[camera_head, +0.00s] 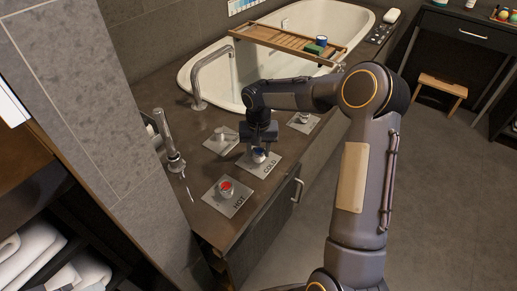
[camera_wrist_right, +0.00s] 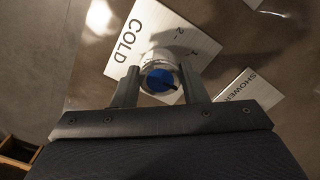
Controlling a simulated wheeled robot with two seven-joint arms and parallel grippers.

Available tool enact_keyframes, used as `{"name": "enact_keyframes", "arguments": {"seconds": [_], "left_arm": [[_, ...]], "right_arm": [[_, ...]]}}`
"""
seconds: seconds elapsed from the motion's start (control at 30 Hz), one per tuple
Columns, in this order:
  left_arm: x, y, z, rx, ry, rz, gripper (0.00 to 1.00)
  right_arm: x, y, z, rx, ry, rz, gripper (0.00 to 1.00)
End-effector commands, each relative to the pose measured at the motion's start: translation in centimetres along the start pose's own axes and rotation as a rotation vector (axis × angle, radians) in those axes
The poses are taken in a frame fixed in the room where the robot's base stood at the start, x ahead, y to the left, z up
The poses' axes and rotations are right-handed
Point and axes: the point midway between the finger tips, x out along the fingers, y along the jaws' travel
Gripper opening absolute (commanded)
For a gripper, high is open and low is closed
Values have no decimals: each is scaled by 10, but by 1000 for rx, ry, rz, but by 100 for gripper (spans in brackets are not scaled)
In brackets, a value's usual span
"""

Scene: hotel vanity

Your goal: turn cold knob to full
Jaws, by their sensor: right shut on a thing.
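The cold knob, with a blue cap, stands on a plate marked COLD (camera_head: 265,169) on the brown counter. My right gripper (camera_head: 260,150) reaches down over it and hides part of it. In the right wrist view the blue-capped cold knob (camera_wrist_right: 160,78) sits between the two fingers of the right gripper (camera_wrist_right: 160,92), which is shut on it. The COLD plate shows behind, with small digits on it, partly in shadow. A dark mark shows on the blue cap. My left gripper is not in view.
The red-capped hot knob (camera_head: 226,188) stands close by at the front left. Two more plates with knobs lie behind (camera_head: 221,141) and to the right (camera_head: 304,121).

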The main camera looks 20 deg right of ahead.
Motion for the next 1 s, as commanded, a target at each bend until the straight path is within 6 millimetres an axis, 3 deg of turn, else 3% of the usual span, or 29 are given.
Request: {"name": "enact_keyframes", "arguments": {"seconds": [0.27, 1.0], "left_arm": [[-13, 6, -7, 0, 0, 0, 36], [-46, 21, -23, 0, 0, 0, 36]], "right_arm": [[-4, 0, 0, -174, 0, 1, 16], [-3, 0, 0, -873, 1, 0, 16]]}}
